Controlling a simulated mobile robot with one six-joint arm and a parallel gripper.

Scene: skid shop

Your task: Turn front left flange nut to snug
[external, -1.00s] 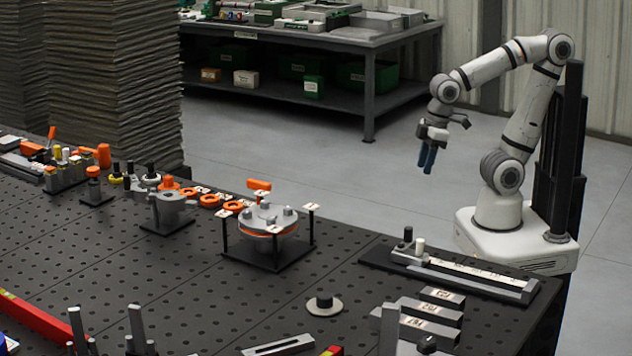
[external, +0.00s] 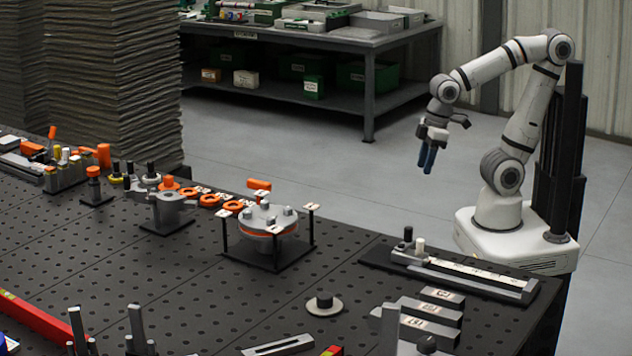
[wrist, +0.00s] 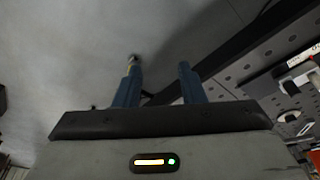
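The flange (external: 257,222) is a round grey disc with several nuts on top and an orange ring under its rim. It sits inside a black stand with small white label plates on its corner posts. The front left nut is too small to single out for certain. My gripper (external: 427,158) hangs in the air beyond the table's far edge, to the right of the flange and well apart from it, pointing down. In the wrist view my gripper (wrist: 156,84) shows two blue fingers with a clear gap and nothing between them.
A black slide fixture (external: 470,275) lies on the perforated table between my base and the flange's right side. Orange rings (external: 210,201) and a grey clamp-like fixture (external: 166,212) stand left of the flange. Floor is clear below my gripper.

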